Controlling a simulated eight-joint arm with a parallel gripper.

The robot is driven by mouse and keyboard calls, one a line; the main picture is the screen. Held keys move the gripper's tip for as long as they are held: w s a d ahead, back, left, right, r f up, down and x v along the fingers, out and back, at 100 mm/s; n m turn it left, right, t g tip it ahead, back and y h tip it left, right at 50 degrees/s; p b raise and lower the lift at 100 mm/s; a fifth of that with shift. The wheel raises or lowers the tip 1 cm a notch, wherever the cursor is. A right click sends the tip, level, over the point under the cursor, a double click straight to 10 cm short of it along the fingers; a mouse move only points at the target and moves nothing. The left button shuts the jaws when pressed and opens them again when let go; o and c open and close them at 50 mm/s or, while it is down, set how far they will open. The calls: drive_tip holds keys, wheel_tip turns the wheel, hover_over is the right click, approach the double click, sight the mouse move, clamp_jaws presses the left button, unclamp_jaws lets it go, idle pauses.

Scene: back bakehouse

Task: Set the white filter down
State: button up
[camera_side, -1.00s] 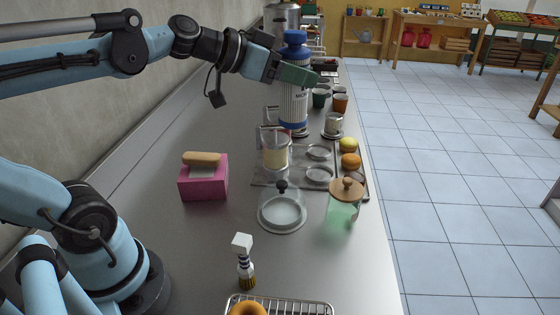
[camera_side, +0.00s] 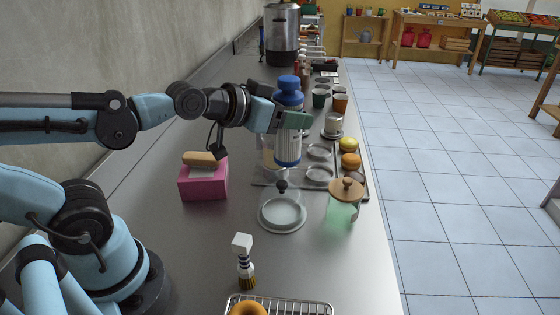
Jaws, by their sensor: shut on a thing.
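The white filter (camera_side: 288,145) is an upright white cylinder with a blue cap and a blue bottom band. My gripper (camera_side: 291,119) is shut on its upper body, just below the cap. The filter hangs over the left part of a grey tray (camera_side: 262,180), and it hides most of a clear jug (camera_side: 267,158) behind it. I cannot tell exactly how far its base is above the tray.
A glass dome (camera_side: 283,212) with a black knob stands just in front. A green jar (camera_side: 342,212) with a wooden lid is to its right. A pink box (camera_side: 203,184) stands left. Two clear round dishes (camera_side: 318,174) and fruit (camera_side: 350,160) lie right of the filter.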

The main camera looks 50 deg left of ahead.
drive_tip(key=s+d+m+g+h, duration=0.55)
drive_tip(key=s+d+m, duration=0.2)
drive_tip(key=d, duration=0.35)
drive_tip(key=s+d+m+g+h, duration=0.4)
drive_tip(key=s+d+m+h, duration=0.35)
drive_tip(key=d, duration=0.25)
drive_tip(key=w+a+f+n, duration=0.1)
drive_tip(key=w+a+f, duration=0.4)
drive_tip(key=w+f, duration=0.4)
drive_tip(key=shift+a+f, duration=0.4)
drive_tip(key=shift+f, duration=1)
drive_tip(key=o, duration=1.3)
drive_tip(key=shift+a, duration=0.1)
